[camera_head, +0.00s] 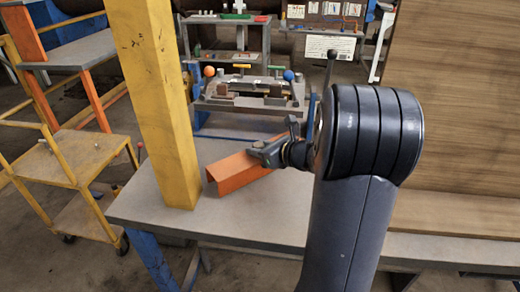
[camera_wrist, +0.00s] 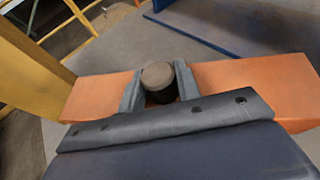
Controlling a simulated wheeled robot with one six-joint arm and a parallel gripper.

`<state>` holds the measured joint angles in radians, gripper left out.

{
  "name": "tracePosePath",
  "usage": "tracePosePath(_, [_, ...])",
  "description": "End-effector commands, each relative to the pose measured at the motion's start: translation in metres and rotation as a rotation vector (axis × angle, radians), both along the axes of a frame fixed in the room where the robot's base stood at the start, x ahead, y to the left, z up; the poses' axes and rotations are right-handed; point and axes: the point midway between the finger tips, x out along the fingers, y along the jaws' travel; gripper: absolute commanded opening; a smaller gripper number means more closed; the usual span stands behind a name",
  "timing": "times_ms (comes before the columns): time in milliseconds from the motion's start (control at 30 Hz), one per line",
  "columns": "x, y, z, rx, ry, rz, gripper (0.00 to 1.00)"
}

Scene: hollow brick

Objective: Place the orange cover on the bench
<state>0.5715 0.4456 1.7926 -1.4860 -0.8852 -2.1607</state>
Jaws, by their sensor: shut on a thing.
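The orange cover (camera_head: 232,174) is a long angled channel piece over the left part of the grey bench (camera_head: 262,216). My gripper (camera_head: 266,152) is shut on the cover near its middle or right part; my arm hides the rest in the head view. In the wrist view the two fingers of my gripper (camera_wrist: 159,88) straddle a round dark knob or pin, with the orange cover (camera_wrist: 255,82) stretching out to both sides. The cover lies low, close to the bench top. I cannot tell whether it touches the bench.
A yellow post (camera_head: 158,110) rises at the bench's left, close to the cover's left end. A fixture (camera_head: 248,100) with blue and orange knobs stands behind. A yellow cart (camera_head: 75,160) is at left, a wooden panel (camera_head: 460,110) at right. The bench front is clear.

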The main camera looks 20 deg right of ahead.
Motion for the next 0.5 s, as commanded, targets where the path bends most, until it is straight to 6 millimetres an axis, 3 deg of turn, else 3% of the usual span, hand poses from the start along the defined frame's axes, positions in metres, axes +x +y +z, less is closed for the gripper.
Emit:
tracePosePath(433, [-0.0017,-0.0012,-0.0113,0.000,0.001,-0.002,0.05])
tracePosePath(467, [-0.0018,-0.0012,-0.0105,0.000,0.002,-0.003,0.33])
tracePosePath(500, [-0.0018,-0.0012,-0.0100,0.000,0.002,-0.003,0.37])
